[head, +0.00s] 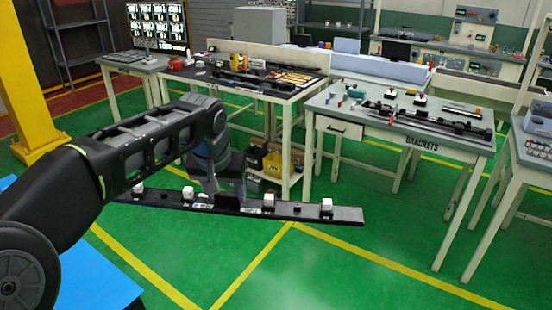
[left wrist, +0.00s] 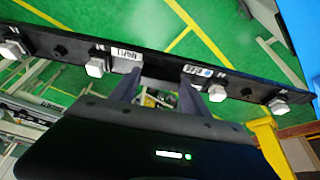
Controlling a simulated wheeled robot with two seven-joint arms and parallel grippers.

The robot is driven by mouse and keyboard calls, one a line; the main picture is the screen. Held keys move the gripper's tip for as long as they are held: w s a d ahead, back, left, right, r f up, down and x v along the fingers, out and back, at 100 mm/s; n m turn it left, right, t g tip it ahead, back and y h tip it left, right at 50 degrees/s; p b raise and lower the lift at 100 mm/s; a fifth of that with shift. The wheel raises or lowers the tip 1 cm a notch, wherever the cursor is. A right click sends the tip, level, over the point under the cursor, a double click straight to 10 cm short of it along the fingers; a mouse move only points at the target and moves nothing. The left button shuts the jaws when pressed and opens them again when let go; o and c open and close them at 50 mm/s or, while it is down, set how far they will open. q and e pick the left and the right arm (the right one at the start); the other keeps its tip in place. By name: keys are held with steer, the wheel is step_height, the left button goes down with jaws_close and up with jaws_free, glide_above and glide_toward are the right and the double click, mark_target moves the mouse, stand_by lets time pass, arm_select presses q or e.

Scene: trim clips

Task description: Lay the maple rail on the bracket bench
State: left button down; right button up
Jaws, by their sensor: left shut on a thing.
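The maple rail (head: 290,209) is a long dark bar with several white blocks along its top. It hangs level above the green floor in the head view and crosses the left wrist view (left wrist: 65,48), where a white label seems to read MAPLE. My left gripper (head: 228,200) is shut on the rail near its middle; its fingers show in the left wrist view (left wrist: 162,78). The arm hides the rail's left end in the head view. The bracket bench (head: 455,153), marked BRACKETS on its front edge, stands apart, behind and to the right. My right gripper is not in view.
A dark rail-like piece (head: 435,122) and small parts lie on the bracket bench. Another bench (head: 290,97) with tools stands left of it. A grey table (head: 533,152) with a bin is at the far right. A yellow post (head: 25,85) stands left. Green floor ahead is clear.

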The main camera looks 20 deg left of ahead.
arm_select(q)
steer(key=w+d+f+m+h, duration=0.1)
steer(key=w+d+f+m, duration=0.2)
steer(key=d+f, duration=1)
steer(key=shift+w+d+f, duration=0.15)
steer(key=shift+d+f, duration=0.15)
steer(key=shift+d, duration=0.85)
steer(key=shift+w, duration=0.1)
